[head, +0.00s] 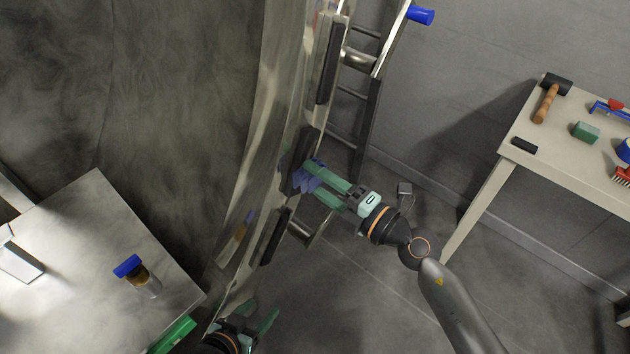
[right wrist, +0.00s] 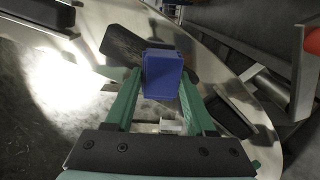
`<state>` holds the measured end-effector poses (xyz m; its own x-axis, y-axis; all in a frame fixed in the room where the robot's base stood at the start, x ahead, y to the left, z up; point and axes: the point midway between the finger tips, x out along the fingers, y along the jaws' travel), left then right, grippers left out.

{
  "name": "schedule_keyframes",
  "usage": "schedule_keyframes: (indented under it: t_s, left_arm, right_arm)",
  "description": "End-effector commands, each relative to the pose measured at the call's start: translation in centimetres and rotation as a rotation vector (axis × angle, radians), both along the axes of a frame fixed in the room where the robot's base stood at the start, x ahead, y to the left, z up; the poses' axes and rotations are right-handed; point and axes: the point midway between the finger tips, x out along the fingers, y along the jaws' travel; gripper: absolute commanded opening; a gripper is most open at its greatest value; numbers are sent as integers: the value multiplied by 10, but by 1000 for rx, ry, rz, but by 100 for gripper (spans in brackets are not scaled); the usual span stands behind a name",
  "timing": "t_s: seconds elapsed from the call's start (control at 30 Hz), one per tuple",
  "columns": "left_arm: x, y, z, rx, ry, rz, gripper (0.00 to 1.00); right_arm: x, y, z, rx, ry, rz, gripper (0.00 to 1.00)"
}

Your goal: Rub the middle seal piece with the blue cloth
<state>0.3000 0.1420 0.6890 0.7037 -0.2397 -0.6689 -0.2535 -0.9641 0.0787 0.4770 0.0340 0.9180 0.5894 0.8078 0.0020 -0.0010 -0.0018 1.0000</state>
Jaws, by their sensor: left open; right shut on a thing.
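Three dark seal pieces sit along the curved metal rim: an upper one (head: 327,62), the middle one (head: 301,150) and a lower one (head: 274,238). My right gripper (head: 318,178) is shut on the blue cloth (head: 306,174), held at the lower part of the middle seal piece. In the right wrist view the blue cloth (right wrist: 162,72) is a folded block between the green fingers and covers part of the middle seal piece (right wrist: 125,44). Whether they touch I cannot tell. My left gripper (head: 258,314) is open and empty at the bottom, below the lower seal piece.
A metal ladder (head: 352,100) stands behind the rim. A table (head: 510,160) at right bears a mallet (head: 548,98), a green block (head: 586,131) and tools. A left table (head: 80,235) bears a blue-capped vial (head: 137,273).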

Motion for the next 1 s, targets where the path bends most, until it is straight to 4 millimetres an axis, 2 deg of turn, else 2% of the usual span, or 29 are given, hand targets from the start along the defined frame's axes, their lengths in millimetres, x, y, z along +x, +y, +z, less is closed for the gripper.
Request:
schedule_keyframes:
  t_s: [0.03, 0.2, 0.57, 1.0]
  left_arm:
    - [0, 0, 8, 0, 0, 0, 61]
    - [0, -1, 23, -1, 1, 0, 61]
    - [0, -1, 36, -2, 2, 1, 61]
    - [-1, -1, 68, -2, 2, 1, 61]
  right_arm:
    - [3, -2, 11, 4, -5, -3, 11]
    - [8, -6, 24, 2, -3, -2, 11]
    - [13, -11, 35, 1, 1, 0, 11]
    - [27, -19, 67, 0, 1, 0, 11]
